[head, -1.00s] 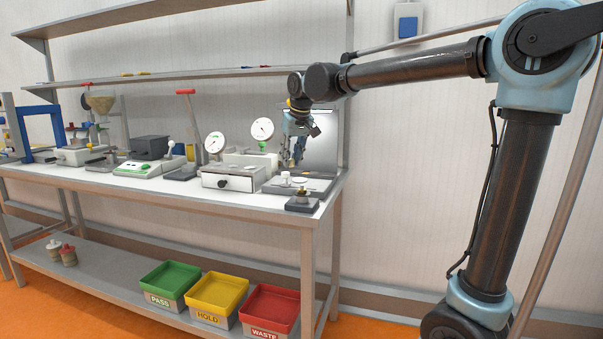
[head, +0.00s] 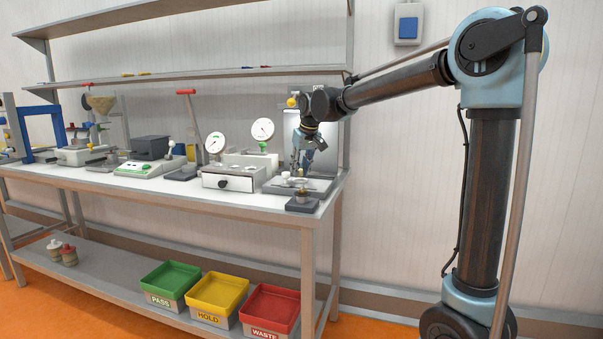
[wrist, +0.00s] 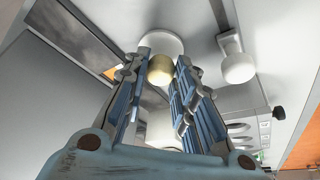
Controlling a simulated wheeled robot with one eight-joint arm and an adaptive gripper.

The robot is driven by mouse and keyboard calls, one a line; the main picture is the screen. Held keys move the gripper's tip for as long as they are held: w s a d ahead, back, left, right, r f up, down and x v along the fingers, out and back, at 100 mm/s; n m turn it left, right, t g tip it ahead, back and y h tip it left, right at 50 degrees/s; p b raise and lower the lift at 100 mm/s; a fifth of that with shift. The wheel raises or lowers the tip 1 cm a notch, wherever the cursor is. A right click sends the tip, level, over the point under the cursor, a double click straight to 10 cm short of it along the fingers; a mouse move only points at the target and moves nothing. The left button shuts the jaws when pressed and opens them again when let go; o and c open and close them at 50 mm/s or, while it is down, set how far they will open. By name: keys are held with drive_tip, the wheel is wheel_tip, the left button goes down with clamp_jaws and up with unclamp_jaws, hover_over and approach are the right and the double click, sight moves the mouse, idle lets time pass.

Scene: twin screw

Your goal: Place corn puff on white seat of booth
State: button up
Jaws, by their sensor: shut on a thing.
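The corn puff (wrist: 160,69) is a small golden ball between the tips of my gripper (wrist: 161,72) in the wrist view. My gripper is shut on it. The round white seat (wrist: 160,44) shows just beyond the puff, partly hidden by it and the fingertips; I cannot tell whether puff and seat touch. In the head view my gripper (head: 302,169) points down over the grey booth (head: 318,185) at the right end of the bench. The puff is too small to make out there, and the seat shows only as a pale spot (head: 298,181) under the fingers.
A white knob-like piece (wrist: 238,68) stands close to the right of my fingers in the wrist view. A drawer box (head: 230,180) and dial gauges (head: 262,129) stand to the left.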

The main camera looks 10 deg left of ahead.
drive_tip(key=shift+w+f, duration=0.15)
drive_tip(key=shift+f, duration=0.5)
drive_tip(key=o, duration=0.6)
drive_tip(key=shift+f, duration=0.1)
drive_tip(key=shift+o, duration=0.2)
drive_tip(key=v, duration=1.2)
